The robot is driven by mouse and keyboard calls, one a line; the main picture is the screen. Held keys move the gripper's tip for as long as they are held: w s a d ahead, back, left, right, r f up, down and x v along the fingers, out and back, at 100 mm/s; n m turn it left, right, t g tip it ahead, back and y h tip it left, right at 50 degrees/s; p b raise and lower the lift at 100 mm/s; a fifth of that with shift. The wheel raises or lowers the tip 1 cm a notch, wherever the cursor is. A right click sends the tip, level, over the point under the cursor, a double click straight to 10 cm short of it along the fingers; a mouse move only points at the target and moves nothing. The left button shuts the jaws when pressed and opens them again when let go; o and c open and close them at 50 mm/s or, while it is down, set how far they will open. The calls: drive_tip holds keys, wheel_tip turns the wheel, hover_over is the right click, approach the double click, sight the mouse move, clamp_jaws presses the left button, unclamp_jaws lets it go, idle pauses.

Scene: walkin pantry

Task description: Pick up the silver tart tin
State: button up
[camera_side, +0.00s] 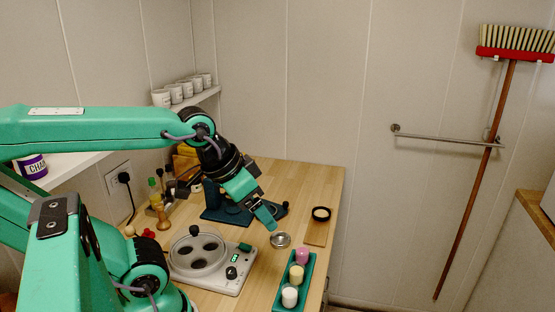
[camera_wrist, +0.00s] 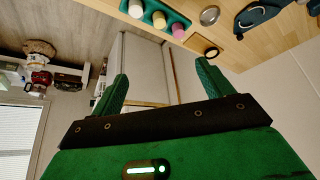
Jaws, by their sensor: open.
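The silver tart tin (camera_side: 280,240) is a small shallow round dish. It lies on the wooden worktop, right of the white appliance and behind the green tray. In the wrist view the tin (camera_wrist: 209,15) shows near the top edge, outside the jaws and beyond the right-hand finger. My gripper (camera_side: 270,219) hangs just above and slightly left of the tin in the side view, apart from it as far as I can tell. In the wrist view my gripper (camera_wrist: 160,68) has its two green fingers spread wide with nothing between them.
A green tray (camera_side: 279,290) holds three small jars in front of the tin. A white appliance (camera_side: 216,266) with round wells stands left. A black-rimmed round item (camera_side: 321,213) sits on a board at right. A dark blue stand (camera_side: 222,212) is behind. Bare worktop lies around the tin.

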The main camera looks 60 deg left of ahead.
drive_tip(key=n+g, duration=0.6)
drive_tip(key=n, duration=0.3)
hover_over(280, 243)
wheel_tip(280, 243, down, 17)
drive_tip(key=shift+r, duration=0.15)
drive_tip(key=shift+f, duration=1.3)
drive_tip(key=shift+f, duration=0.1)
drive_tip(key=shift+a+f, duration=0.1)
drive_tip(key=shift+f, duration=2.4)
